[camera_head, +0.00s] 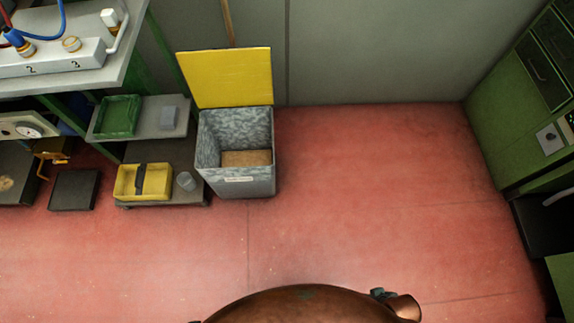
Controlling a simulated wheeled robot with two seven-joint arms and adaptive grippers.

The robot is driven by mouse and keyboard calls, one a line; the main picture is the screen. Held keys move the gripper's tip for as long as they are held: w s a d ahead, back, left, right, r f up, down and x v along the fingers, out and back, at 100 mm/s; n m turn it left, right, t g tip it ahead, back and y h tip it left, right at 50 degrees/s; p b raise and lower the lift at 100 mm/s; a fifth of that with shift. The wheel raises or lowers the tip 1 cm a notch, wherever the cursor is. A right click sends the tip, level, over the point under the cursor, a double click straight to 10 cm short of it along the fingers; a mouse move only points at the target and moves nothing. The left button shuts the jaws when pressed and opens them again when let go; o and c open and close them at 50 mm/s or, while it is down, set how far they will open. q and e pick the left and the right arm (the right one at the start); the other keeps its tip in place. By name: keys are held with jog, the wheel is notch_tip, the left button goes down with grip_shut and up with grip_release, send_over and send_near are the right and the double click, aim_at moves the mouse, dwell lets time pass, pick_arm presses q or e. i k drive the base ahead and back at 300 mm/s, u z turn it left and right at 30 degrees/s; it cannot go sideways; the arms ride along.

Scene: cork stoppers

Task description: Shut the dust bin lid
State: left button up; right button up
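The dust bin (237,184) is a grey, square metal box on the red floor, against the back wall and right of the workbench. Its yellow lid (227,77) stands open, raised upright at the back edge. Brown material (246,158) lies inside the bin. A small pale label is on the bin's front. Neither of my grippers shows in the head view.
A bench (60,83) with shelves stands left of the bin. A rounded brown object (305,307) rises at the bottom edge. Green cabinets (510,110) stand right.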

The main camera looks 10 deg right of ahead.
aim_at(228, 77)
jog(key=z, duration=0.05)
jog(key=i, duration=0.35)
jog(key=u, duration=0.3)
jog(key=k, duration=0.4)
jog(key=u, duration=0.9)
jog(key=i, duration=0.65)
jog(key=z, duration=0.15)
